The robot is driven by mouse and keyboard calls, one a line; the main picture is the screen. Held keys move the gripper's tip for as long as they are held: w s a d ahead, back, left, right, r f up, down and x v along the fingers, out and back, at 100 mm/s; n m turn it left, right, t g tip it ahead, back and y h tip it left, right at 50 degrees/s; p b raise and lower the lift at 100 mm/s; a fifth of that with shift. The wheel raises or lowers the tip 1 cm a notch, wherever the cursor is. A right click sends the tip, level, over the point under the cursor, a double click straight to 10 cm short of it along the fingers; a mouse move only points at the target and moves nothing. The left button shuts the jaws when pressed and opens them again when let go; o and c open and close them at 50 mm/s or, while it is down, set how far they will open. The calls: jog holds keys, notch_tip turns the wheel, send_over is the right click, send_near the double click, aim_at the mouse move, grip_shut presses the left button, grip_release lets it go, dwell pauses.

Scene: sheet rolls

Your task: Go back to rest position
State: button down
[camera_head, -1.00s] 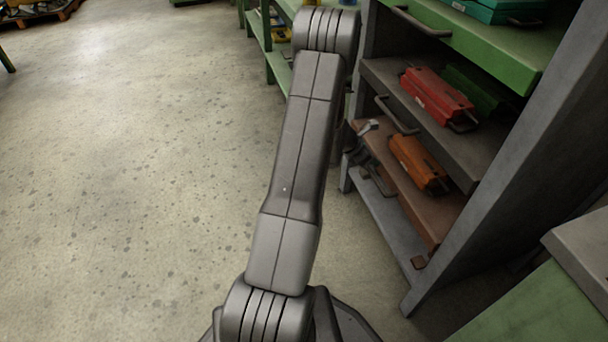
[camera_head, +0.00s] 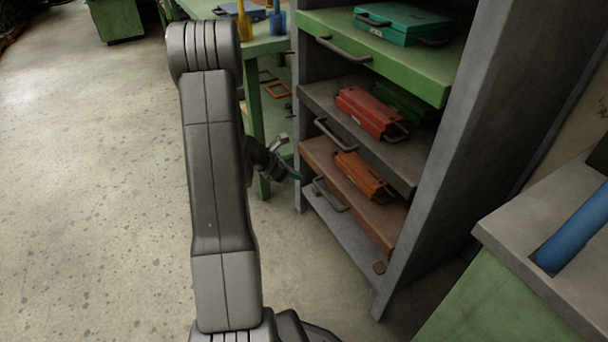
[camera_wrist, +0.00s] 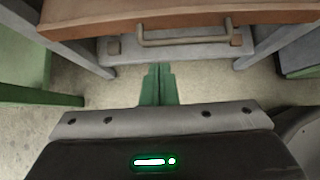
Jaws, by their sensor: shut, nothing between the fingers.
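My gripper (camera_wrist: 158,85) shows in the wrist view with its green fingers together and nothing between them. It points toward a shelf drawer with a brown board (camera_wrist: 190,14) and a metal handle (camera_wrist: 184,38), apart from them. In the head view my gripper (camera_head: 290,172) is small and partly hidden behind my arm, left of the shelf unit's lower levels. My arm stands upright in the left middle of that view.
A grey shelf unit (camera_head: 455,170) stands at right with a green drawer (camera_head: 380,58), a red case (camera_head: 371,112), an orange case (camera_head: 364,176) and a teal case (camera_head: 401,24). A green table (camera_head: 262,46) is behind. A workbench (camera_head: 545,225) is at lower right. Open floor (camera_head: 95,190) lies left.

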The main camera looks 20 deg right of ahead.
aim_at(328, 180)
jog(key=shift+a+r, duration=0.35)
jog(key=shift+a, duration=0.05)
jog(key=shift+f, duration=0.1)
jog(key=b+x, duration=0.3)
jog(key=x, duration=0.6)
jog(key=shift+d+f, duration=0.1)
jog(key=shift+f, duration=0.1)
jog(key=d, duration=0.3)
jog(key=shift+w+d+f, duration=0.1)
jog(key=shift+d, duration=0.1)
jog(key=shift+w+d, duration=0.1)
jog(key=shift+d, duration=0.45)
